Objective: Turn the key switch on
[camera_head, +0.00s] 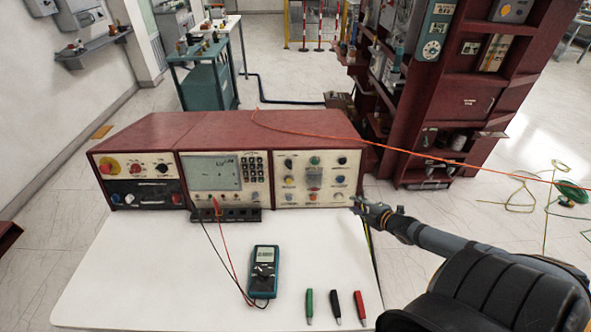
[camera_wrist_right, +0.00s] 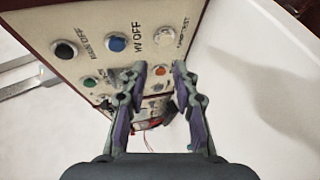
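The maroon test console (camera_head: 235,127) stands at the back of the white table. Its right-hand cream panel (camera_head: 315,158) carries several coloured buttons and knobs; I cannot tell for sure which one is the key switch. In the right wrist view the panel (camera_wrist_right: 150,15) shows a black button (camera_wrist_right: 65,50), a blue button (camera_wrist_right: 116,43) and a white button (camera_wrist_right: 165,36). My right gripper (camera_head: 357,204) is just right of the panel's lower right corner. In the right wrist view its fingers (camera_wrist_right: 160,72) are apart and empty, partly covering the lower controls. My left gripper is not in view.
A teal multimeter (camera_head: 264,272) with red and black leads lies on the white table (camera_head: 150,265). Green, black and red probes (camera_head: 335,307) lie at the front right. A maroon cabinet (camera_head: 470,105) stands behind on the right, and an orange cable crosses over the console.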

